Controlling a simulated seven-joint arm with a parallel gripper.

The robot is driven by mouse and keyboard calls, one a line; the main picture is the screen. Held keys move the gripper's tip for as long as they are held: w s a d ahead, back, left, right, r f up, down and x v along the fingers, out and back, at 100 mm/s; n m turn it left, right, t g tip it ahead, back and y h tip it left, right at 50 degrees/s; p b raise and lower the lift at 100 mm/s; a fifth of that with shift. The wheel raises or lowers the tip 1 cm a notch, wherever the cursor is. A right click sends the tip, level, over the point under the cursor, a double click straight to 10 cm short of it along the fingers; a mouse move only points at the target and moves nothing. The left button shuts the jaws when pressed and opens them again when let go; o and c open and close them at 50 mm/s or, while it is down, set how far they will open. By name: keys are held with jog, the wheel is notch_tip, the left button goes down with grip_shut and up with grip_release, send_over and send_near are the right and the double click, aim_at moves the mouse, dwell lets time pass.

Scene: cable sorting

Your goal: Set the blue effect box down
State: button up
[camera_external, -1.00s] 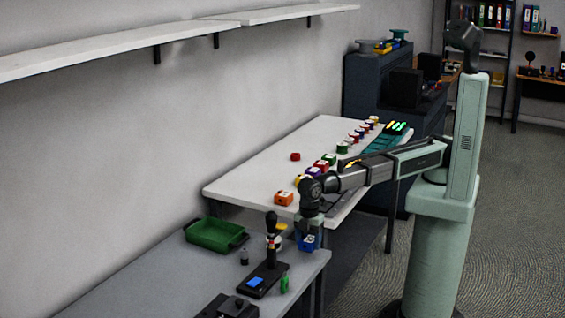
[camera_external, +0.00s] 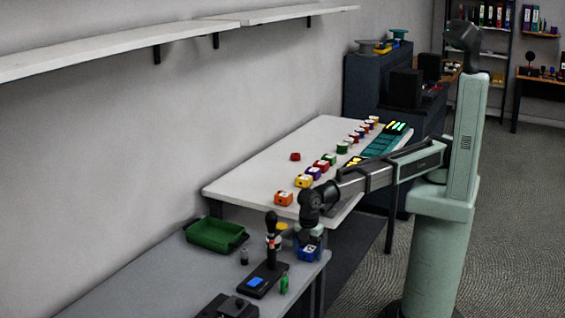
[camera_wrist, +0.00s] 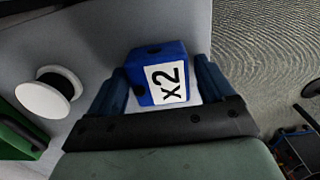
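The blue effect box (camera_external: 309,253), with a white label marked "x2", is at the right front edge of the grey table. In the wrist view the blue box (camera_wrist: 160,78) sits between my two fingers, slightly turned, label facing the camera. My gripper (camera_external: 309,240) is directly above and around the box, pointing down. In the wrist view my gripper (camera_wrist: 165,85) looks open, with thin gaps beside the box on both sides. The box appears to rest on the grey table (camera_external: 130,270); its underside is hidden.
A black stand with a blue screen (camera_external: 257,282), a green item (camera_external: 284,283) and a green tray (camera_external: 215,234) are left of the box. A white spool (camera_wrist: 45,97) lies left in the wrist view. The white table (camera_external: 245,180) behind holds several coloured boxes. Floor lies close on the right.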

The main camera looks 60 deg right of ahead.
aim_at(308, 248)
jog(key=shift+o, duration=0.7)
notch_tip(308, 248, up, 12)
jog(key=shift+r, duration=0.15)
dwell(0.4)
